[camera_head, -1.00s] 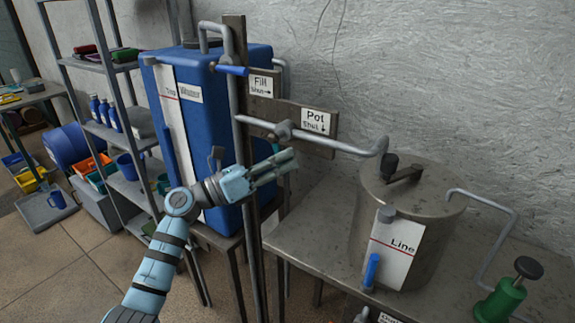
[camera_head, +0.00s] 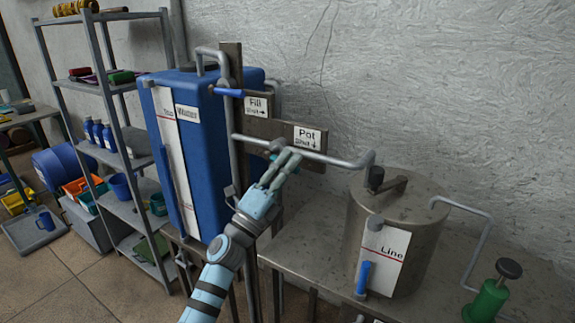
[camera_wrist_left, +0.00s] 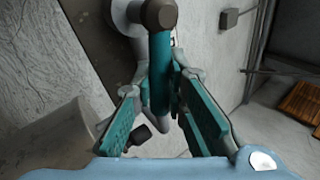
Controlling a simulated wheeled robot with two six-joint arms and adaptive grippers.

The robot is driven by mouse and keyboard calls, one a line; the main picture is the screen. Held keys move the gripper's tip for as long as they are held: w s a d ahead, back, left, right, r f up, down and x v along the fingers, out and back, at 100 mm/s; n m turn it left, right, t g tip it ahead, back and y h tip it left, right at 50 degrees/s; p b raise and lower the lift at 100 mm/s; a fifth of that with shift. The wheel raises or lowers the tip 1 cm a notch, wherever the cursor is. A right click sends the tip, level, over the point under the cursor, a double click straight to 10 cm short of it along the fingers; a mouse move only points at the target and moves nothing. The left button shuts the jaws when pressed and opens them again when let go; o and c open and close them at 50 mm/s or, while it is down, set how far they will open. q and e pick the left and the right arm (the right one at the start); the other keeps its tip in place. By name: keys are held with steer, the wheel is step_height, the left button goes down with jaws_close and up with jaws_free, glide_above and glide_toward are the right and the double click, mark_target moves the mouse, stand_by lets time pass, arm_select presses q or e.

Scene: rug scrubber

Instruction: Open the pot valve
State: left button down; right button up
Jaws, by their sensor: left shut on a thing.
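The pot valve (camera_head: 276,146) sits on the grey pipe beside the sign "Pot" (camera_head: 307,136), whose small arrow points down. Its teal handle (camera_wrist_left: 160,75) shows in the left wrist view, running down from a dark round cap between my finger pads. My left gripper (camera_head: 279,172) is shut on this handle and reaches it from below. The fingers hide most of the handle in the head view. The metal pot (camera_head: 424,236) stands at the right end of the pipe. My right gripper is not in view.
The blue water tank (camera_head: 208,150) and the blue-handled fill valve (camera_head: 228,92) are close on the left. A green hand pump (camera_head: 488,300) stands right of the pot on the metal table (camera_head: 322,232). A shelf rack (camera_head: 95,100) is farther left.

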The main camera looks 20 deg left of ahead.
arm_select(q)
steer(key=shift+r+n+t+y+p, duration=0.2)
steer(key=shift+n+y, duration=0.4)
steer(key=shift+n, duration=0.2)
steer(key=shift+r+n+t+y+p, duration=0.1)
steer(key=shift+r+n+t+y, duration=0.1)
steer(key=shift+n+y, duration=0.5)
steer(key=shift+r+n+t+y+p, duration=0.1)
steer(key=shift+r+n+t+y, duration=0.1)
steer(key=shift+n+y, duration=0.5)
steer(key=shift+n, duration=0.4)
steer(key=c, duration=1.6)
jaws_free()
steer(key=shift+s, duration=0.1)
steer(key=v, duration=1.2)
